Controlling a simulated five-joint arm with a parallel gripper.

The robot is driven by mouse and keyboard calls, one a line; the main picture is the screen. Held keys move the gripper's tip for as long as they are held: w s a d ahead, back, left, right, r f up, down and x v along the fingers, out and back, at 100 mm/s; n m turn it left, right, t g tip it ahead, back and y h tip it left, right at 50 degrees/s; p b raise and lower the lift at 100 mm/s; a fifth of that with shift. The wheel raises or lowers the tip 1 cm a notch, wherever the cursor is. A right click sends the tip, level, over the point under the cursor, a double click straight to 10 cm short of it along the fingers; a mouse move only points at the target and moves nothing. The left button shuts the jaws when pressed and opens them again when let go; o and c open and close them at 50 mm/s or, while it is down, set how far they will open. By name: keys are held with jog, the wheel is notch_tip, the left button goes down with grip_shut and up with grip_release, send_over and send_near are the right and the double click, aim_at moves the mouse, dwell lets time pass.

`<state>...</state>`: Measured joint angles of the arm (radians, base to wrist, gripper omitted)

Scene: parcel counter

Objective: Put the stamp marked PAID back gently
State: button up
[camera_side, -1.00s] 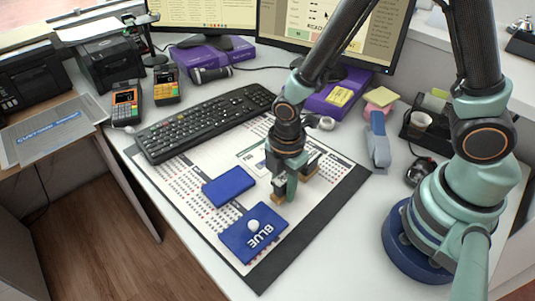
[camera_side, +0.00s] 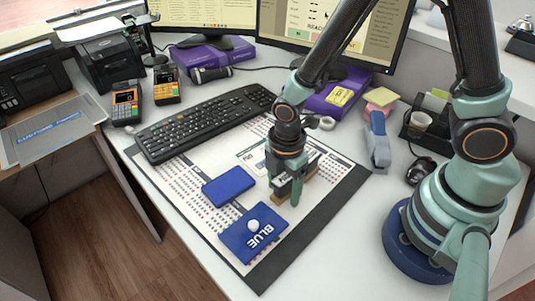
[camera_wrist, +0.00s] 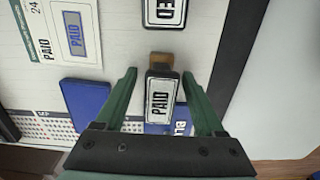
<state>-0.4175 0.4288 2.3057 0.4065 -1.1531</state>
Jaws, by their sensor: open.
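The stamp marked PAID (camera_wrist: 160,97) has a black body and a white label. In the wrist view it stands between the two green fingers of my gripper (camera_wrist: 159,74), with a gap on each side. My gripper (camera_side: 283,192) is open and low over the desk mat in the side view, where its fingers mostly hide the stamp. A brown block shows at the stamp's far end. A second stamp (camera_wrist: 164,12), its label ending in "ED", is beyond it at the top edge. I cannot tell exactly what the PAID stamp rests on.
A printed sheet (camera_wrist: 62,32) bears a blue PAID mark.

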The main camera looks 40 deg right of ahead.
notch_tip(320, 180, up, 12)
jog(key=shift+r, duration=0.1)
jog(key=d+r+m+t, duration=0.5)
jog(key=d+r+m, duration=0.7)
jog(key=m, duration=0.6)
jog(key=shift+d+t, duration=0.3)
jog(key=shift+d, duration=0.05)
